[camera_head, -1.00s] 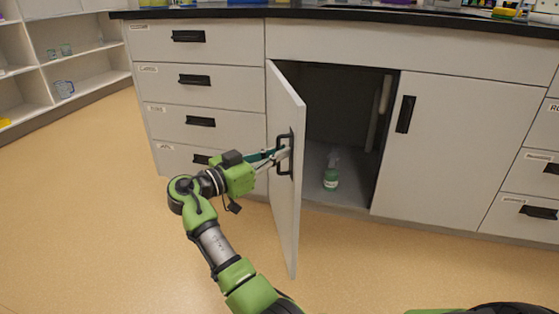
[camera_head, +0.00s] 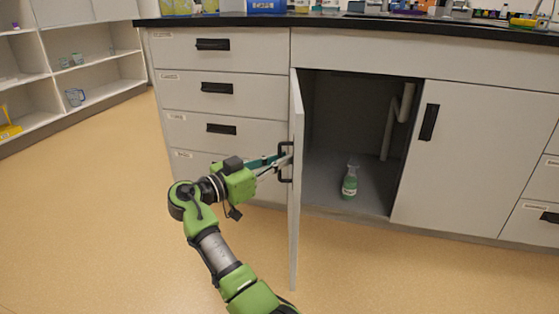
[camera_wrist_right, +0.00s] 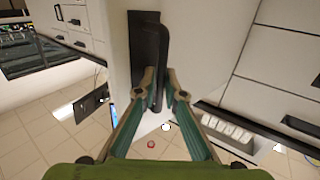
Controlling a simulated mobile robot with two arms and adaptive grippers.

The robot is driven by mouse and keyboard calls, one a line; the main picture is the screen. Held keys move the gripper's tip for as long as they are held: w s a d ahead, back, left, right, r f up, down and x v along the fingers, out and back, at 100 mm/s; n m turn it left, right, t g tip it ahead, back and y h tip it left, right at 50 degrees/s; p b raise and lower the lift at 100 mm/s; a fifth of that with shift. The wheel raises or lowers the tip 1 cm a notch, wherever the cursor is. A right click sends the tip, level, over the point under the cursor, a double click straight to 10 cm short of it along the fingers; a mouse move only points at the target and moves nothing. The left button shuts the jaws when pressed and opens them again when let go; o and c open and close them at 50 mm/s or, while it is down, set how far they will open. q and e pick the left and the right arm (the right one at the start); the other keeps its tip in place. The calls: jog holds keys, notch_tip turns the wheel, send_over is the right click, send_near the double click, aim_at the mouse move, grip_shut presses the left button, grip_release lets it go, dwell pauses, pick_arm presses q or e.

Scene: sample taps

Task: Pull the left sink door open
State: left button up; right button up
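The left sink door (camera_head: 294,220) is a pale grey panel hinged at its left side. It stands swung out far from the cabinet and shows almost edge-on in the head view. Its black handle (camera_head: 285,175) is on the door's face near the free edge. My right gripper (camera_head: 289,160) is at this handle. In the right wrist view its two fingers (camera_wrist_right: 161,75) close around the dark handle bar (camera_wrist_right: 163,45), with the bar between the tips. The fingers partly hide the handle. My left gripper is not in view.
Inside the open cabinet (camera_head: 330,175) stand a green spray bottle (camera_head: 350,182) and a pale pipe (camera_head: 395,120). The right sink door (camera_head: 470,160) is shut. Closed drawers (camera_head: 220,90) are left of the opening. The floor (camera_head: 110,220) to the left is clear.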

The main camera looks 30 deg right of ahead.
jog(key=a, duration=0.7)
jog(key=shift+s+a, duration=0.25)
jog(key=shift+s, duration=0.2)
jog(key=shift+w+f, duration=0.1)
